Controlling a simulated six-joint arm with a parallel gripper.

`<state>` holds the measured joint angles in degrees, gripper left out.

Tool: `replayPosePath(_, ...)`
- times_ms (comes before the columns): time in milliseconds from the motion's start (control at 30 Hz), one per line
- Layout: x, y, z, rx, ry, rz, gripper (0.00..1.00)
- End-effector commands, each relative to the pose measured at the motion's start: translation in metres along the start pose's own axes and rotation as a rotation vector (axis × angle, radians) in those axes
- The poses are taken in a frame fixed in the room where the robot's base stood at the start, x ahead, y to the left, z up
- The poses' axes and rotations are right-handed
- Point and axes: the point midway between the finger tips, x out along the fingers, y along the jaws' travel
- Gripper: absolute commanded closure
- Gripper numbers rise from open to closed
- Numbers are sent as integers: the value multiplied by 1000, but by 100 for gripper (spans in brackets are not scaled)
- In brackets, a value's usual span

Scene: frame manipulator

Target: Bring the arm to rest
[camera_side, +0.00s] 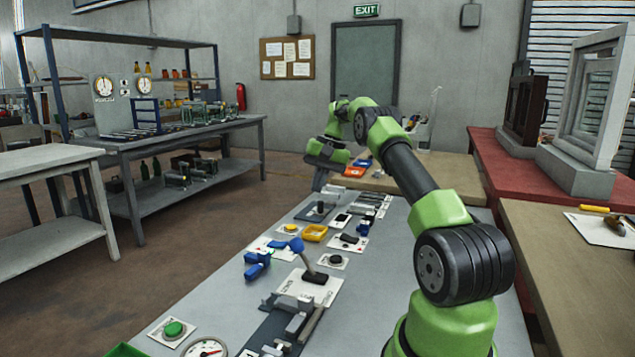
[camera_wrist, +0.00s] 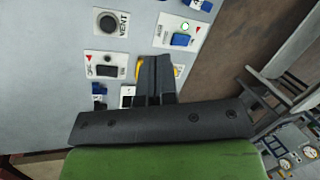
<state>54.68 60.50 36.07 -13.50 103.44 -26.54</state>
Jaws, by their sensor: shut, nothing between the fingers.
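My green and dark grey arm reaches out over the grey work table (camera_side: 385,270) from the front right. My gripper (camera_side: 319,186) hangs at the far end of the table, fingers pointing down, over the row of panels. In the wrist view my gripper (camera_wrist: 155,70) shows two dark fingers side by side, shut with nothing between them. Whether the fingertips touch anything cannot be told.
A red bench (camera_side: 486,150) with frames stands right.

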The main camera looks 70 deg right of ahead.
Motion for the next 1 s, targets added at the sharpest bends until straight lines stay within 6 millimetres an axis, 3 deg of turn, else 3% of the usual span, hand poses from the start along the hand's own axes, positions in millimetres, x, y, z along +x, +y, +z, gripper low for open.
replayPosePath(267,-5,-6,2,-7,3,2,100)
replayPosePath(367,-16,-24,12,-44,15,7,100)
replayPosePath(467,-34,-57,35,-112,41,17,100)
replayPosePath(600,-61,-104,90,-232,90,21,100)
replayPosePath(700,-76,-127,136,-314,126,13,100)
replayPosePath(833,-91,-141,199,-419,174,-10,100)
replayPosePath(1000,-98,-132,278,-552,231,-64,100)
